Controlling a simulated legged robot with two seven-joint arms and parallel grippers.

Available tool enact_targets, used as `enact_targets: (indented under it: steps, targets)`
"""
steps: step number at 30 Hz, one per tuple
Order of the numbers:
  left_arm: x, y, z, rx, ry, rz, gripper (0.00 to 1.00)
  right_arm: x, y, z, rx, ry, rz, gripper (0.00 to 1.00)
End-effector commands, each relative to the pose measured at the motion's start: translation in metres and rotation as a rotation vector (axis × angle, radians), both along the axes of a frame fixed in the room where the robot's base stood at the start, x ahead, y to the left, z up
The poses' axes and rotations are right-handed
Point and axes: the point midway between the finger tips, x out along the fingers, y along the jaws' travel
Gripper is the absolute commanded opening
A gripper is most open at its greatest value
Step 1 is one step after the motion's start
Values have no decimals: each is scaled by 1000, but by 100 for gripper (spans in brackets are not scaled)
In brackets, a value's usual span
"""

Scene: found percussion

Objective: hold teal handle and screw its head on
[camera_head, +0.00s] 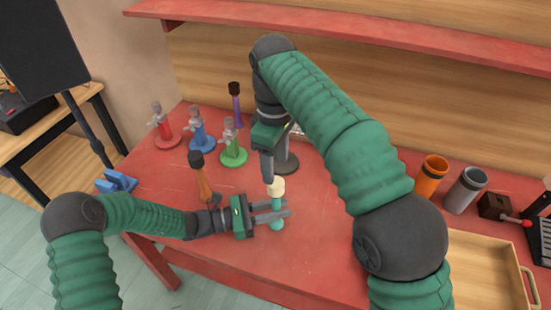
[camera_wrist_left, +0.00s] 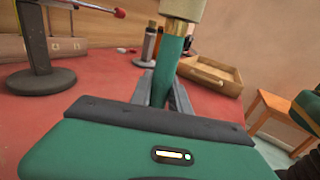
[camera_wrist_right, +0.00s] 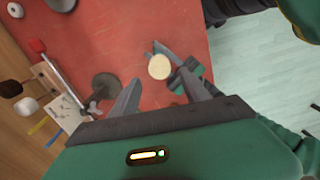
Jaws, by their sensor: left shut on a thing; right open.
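The teal handle (camera_head: 277,222) stands about upright above the red table, with my left gripper (camera_head: 272,210) shut around it. The left wrist view shows the teal handle (camera_wrist_left: 168,68) between the fingers, with a brass collar (camera_wrist_left: 175,28) at its top. A cream head (camera_head: 277,187) sits on top of the collar; how far it is screwed down cannot be told. My right gripper (camera_head: 268,168) points down just above the head, open. In the right wrist view the cream head (camera_wrist_right: 160,67) shows as a disc beyond the parted fingers, nearer the right-hand one.
A dark round-based stand (camera_head: 286,162) is behind my right gripper. An orange-handled mallet (camera_head: 202,180), a purple one (camera_head: 234,100) and red, blue and green stands (camera_head: 233,155) are at left. An orange cup (camera_head: 431,175), a grey cup (camera_head: 465,190) and a wooden tray (camera_head: 526,290) are at right.

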Motion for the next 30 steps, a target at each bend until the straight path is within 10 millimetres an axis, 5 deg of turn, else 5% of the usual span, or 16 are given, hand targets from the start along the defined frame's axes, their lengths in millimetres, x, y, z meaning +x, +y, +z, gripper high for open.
enact_targets:
  steps: [3, 9, 20, 30]
  targets:
    - [0, 1, -1, 3, 1, 2, 0, 1, -1, 5, 4, -1, 274, 55]
    - [0, 1, -1, 3, 1, 2, 0, 0, -1, 8, 5, 1, 492, 55]
    - [0, 1, -1, 3, 1, 2, 0, 0, -1, 5, 5, 0, 503, 55]
    - [0, 1, -1, 2, 0, 2, 0, -1, -2, -46, 4, 4, 501, 55]
